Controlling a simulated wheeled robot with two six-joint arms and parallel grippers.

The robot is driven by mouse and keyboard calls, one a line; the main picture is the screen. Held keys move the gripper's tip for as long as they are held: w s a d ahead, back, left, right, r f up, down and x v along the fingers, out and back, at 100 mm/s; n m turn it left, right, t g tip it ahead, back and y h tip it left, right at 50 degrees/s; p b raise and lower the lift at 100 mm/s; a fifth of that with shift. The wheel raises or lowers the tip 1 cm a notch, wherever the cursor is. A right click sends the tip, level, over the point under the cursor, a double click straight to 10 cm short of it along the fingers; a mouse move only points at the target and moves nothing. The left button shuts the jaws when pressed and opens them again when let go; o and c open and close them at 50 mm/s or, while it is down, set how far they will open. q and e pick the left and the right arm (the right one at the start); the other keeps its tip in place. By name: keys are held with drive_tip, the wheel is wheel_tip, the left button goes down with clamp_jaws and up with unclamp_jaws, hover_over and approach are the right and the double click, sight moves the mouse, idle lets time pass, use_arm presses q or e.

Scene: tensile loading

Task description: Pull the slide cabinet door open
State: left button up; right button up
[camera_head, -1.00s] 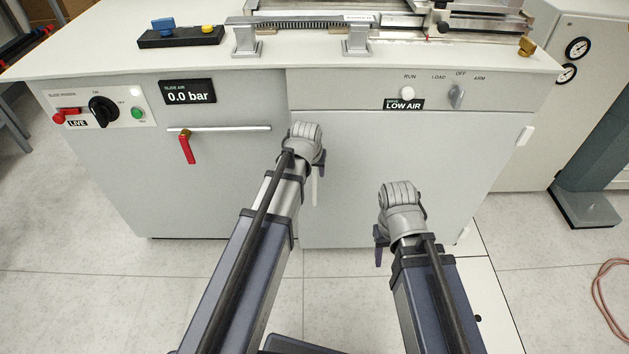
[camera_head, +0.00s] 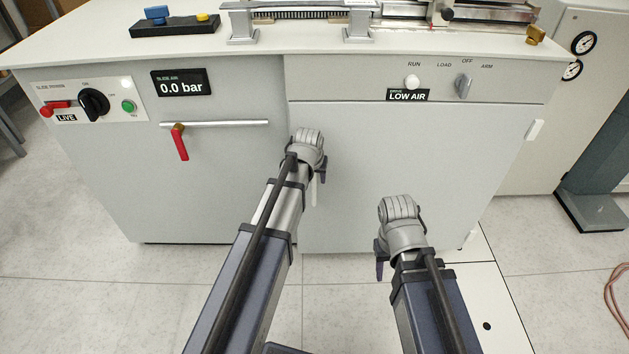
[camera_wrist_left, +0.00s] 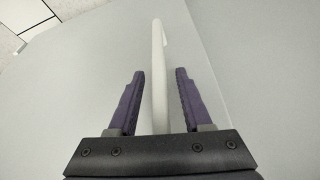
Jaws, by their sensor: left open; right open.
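The cabinet door (camera_head: 420,160) is a plain light grey panel below the run and load controls, and it looks shut. A pale vertical bar handle (camera_head: 314,192) stands near its left edge. It also shows in the left wrist view as a white bar (camera_wrist_left: 158,85). My left gripper (camera_wrist_left: 160,72) is open, with one purple finger on each side of the bar, apart from it. In the head view the wrist partly hides the handle. My right gripper (camera_head: 380,265) is open and empty in front of the door, lower right; its fingers are mostly hidden.
A horizontal pipe (camera_head: 235,123) with a red valve lever (camera_head: 180,143) runs across the left panel. A display (camera_head: 182,83) reads 0.0 bar; a label (camera_head: 407,95) reads LOW AIR. A white latch (camera_head: 535,129) sits at the right edge. The floor in front is clear.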

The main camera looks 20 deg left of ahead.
use_arm(q)
clamp_jaws()
idle(0.3)
idle(1.1)
